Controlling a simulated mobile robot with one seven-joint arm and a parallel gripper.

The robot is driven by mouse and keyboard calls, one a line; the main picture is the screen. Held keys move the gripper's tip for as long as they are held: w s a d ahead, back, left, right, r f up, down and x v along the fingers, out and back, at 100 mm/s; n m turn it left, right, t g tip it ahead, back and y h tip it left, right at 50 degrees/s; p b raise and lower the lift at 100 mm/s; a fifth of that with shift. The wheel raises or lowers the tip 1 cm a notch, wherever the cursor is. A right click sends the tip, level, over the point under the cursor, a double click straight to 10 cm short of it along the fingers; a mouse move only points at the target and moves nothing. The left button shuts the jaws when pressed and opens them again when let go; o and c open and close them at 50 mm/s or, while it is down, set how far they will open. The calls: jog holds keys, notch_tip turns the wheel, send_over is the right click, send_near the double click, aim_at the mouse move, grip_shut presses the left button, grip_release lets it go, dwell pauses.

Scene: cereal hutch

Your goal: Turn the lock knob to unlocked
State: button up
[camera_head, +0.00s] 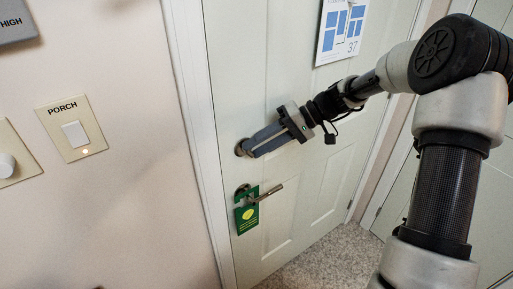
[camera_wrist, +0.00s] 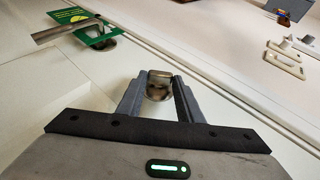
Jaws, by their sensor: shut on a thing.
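The lock knob (camera_wrist: 159,77) is a small metal thumb-turn on a round base on the pale door (camera_head: 305,185), above the lever handle. In the wrist view it sits between the fingertips of my gripper (camera_wrist: 158,86), which is shut on it. In the head view my gripper (camera_head: 246,149) reaches the door at the round lock plate (camera_head: 240,147); the fingers hide most of the knob there. I cannot read any lock marking, so I cannot tell the knob's locked or unlocked state.
A lever handle (camera_head: 267,194) with a green hanging tag (camera_head: 246,216) is below the lock. A poster (camera_head: 341,30) marked 37 hangs higher on the door. A PORCH switch (camera_head: 75,134) and a round dial (camera_head: 6,165) are on the left wall. Carpet (camera_head: 335,260) lies below.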

jog(key=shift+w+d+f+m+g+y+b, duration=0.1)
jog(key=shift+f+m+g+y+b, duration=0.35)
jog(key=shift+y, duration=0.6)
jog(key=shift+d+f+m+g+y+b, duration=0.1)
jog(key=shift+f+m+g+y+b, duration=0.15)
jog(key=shift+y+b, duration=0.55)
jog(key=shift+w+d+f+m+g+y+b, duration=0.1)
jog(key=shift+f+m+g+y+b, duration=0.2)
jog(key=shift+y, duration=0.95)
jog(key=shift+r, duration=0.1)
jog(key=o, duration=1.1)
jog(key=w+d, duration=0.1)
jog(key=d, duration=0.4)
jog(key=w+d, duration=0.1)
jog(key=d, duration=0.5)
jog(key=w+d+b, duration=0.1)
jog(key=d, duration=0.5)
jog(key=shift+w, duration=0.15)
